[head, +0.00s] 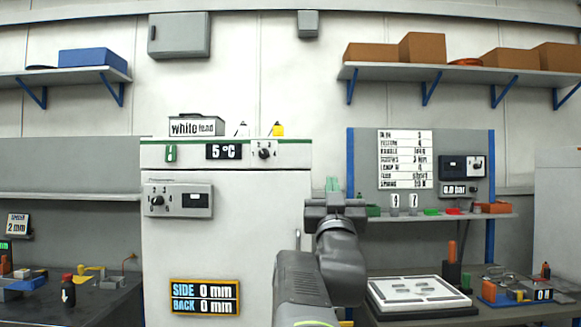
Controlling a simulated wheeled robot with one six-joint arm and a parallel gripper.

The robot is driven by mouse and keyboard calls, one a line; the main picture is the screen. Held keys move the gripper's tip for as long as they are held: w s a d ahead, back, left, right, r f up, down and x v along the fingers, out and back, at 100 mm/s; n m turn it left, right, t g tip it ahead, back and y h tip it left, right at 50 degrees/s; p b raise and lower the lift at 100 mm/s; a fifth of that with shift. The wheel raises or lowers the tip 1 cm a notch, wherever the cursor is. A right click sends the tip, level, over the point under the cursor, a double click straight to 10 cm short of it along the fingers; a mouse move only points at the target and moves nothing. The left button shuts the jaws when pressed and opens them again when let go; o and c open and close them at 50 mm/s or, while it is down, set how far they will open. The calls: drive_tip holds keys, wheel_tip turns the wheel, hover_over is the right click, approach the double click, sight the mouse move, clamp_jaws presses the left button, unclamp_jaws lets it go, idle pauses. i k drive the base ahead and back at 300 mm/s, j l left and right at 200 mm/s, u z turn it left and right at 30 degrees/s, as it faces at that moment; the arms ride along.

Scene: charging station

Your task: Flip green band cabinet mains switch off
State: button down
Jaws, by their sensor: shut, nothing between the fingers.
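The white cabinet (240,235) with a green band along its top edge stands left of centre. On its upper panel are a small green switch (171,153), a display (224,152) reading 5 °C and a numbered rotary knob (264,150). I take the green switch for the mains switch; its on or off position is too small to tell. My gripper (333,184) is raised just right of the cabinet in the picture, pointing up and away. It is shut and empty, well apart from the switch.
A grey control box (178,200) and a SIDE/BACK display (205,297) are on the cabinet front. A box labelled white lead (197,126) sits on top. A workbench with a white tray (418,293) is at right. A dark bench (100,302) is at left.

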sight(171, 153)
drive_tip(key=i+j, duration=0.15)
drive_tip(key=j, duration=0.25)
drive_tip(key=i+j, duration=0.15)
drive_tip(key=j, duration=0.25)
drive_tip(key=i+j+u, duration=0.1)
drive_tip(key=j, duration=0.35)
drive_tip(key=i+j, duration=0.25)
drive_tip(key=j, duration=0.15)
drive_tip(key=i+j, duration=0.15)
drive_tip(key=j, duration=0.25)
drive_tip(key=i+j, duration=0.2)
drive_tip(key=j, duration=0.2)
drive_tip(key=i+l, duration=0.1)
drive_tip(key=i, duration=0.2)
drive_tip(key=j+u, duration=0.05)
